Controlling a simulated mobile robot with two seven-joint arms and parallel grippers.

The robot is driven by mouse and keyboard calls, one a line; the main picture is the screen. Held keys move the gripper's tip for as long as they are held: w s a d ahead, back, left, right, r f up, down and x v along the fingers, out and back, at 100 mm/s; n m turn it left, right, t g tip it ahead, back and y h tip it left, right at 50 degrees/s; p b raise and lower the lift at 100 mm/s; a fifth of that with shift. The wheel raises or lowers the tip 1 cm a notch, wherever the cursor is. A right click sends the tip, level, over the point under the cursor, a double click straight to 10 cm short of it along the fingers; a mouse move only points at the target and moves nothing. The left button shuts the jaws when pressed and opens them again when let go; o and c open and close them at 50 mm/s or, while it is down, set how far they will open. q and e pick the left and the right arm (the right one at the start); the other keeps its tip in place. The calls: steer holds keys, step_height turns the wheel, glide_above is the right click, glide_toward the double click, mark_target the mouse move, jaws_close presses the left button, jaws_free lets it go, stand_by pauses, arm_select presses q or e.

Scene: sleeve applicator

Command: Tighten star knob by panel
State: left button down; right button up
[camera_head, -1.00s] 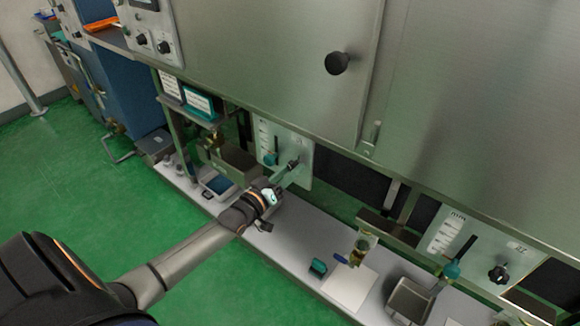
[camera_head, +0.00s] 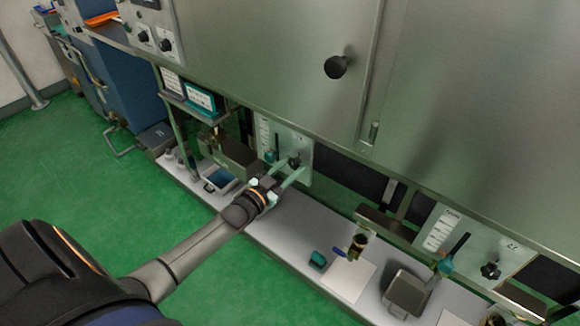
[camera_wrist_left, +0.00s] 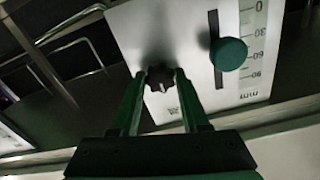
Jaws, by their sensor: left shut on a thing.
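The black star knob (camera_wrist_left: 160,77) sits on a pale panel (camera_wrist_left: 190,40) in the left wrist view, with a millimetre scale beside it. My left gripper (camera_wrist_left: 159,80) has its two fingers on either side of the knob and is shut on it. In the head view my left gripper (camera_head: 288,173) reaches in from the left to the same panel (camera_head: 305,150), and the star knob (camera_head: 294,161) shows small between its fingertips. A round green knob (camera_wrist_left: 228,54) on a dark slot is right of the star knob in the wrist view. My right gripper is not in view.
A second scale panel (camera_head: 455,233) with its own black star knob (camera_head: 490,270) is at the right. A pale ledge (camera_head: 290,225) below carries a small teal block (camera_head: 318,260) and a grey tray (camera_head: 407,292). A steel cabinet (camera_head: 270,70) overhangs the panels.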

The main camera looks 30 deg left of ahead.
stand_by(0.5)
arm_select(q)
steer(key=shift+c, duration=2)
jaws_free()
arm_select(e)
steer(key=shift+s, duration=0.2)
arm_select(q)
steer(key=s+a+p, duration=0.1)
steer(key=s+p, duration=0.1)
steer(key=s, duration=1)
steer(key=shift+s, duration=0.25)
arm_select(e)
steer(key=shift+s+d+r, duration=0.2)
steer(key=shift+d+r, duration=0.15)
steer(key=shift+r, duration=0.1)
